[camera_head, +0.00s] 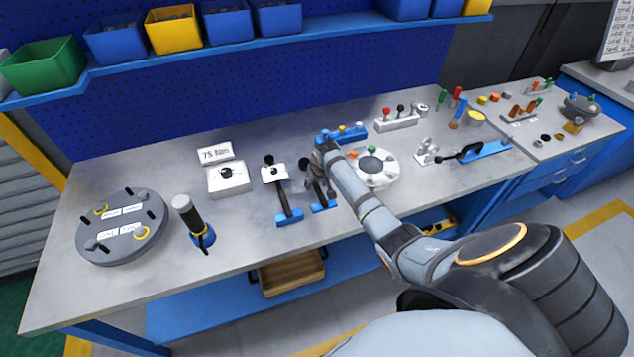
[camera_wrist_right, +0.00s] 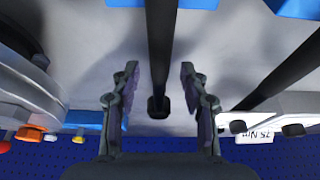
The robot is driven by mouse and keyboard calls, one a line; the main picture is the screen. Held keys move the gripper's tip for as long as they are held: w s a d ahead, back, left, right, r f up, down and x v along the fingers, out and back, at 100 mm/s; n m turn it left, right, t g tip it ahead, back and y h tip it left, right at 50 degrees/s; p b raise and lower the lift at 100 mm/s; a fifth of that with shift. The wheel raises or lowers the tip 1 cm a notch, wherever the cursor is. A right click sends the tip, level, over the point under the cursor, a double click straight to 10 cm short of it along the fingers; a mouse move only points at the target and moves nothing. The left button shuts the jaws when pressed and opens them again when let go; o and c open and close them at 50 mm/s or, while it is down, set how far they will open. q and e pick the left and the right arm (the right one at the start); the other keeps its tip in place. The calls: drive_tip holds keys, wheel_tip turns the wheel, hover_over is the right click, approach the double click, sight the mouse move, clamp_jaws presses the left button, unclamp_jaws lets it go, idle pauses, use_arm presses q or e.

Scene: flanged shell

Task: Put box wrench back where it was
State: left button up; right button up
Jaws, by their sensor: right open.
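My right gripper (camera_head: 322,160) is low over the bench, beside the white round fixture (camera_head: 385,179). In the right wrist view its fingers (camera_wrist_right: 160,82) are open, one on each side of a long black bar (camera_wrist_right: 161,45) with a dark end, with gaps on both sides. This bar seems to be the handle on the small blue stand (camera_head: 323,206). A similar black tool (camera_head: 280,190) on another blue stand (camera_head: 289,217) lies to its left. I cannot tell which is the box wrench. My left gripper is out of view.
A white box (camera_head: 228,178) with a 75 Nm sign (camera_head: 215,152) stands left. Farther left are a black upright tool (camera_head: 190,219) and a grey round plate (camera_head: 122,227). A black tool on a blue holder (camera_head: 487,149) lies right.

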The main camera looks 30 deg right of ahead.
drive_tip(key=v, duration=1.2)
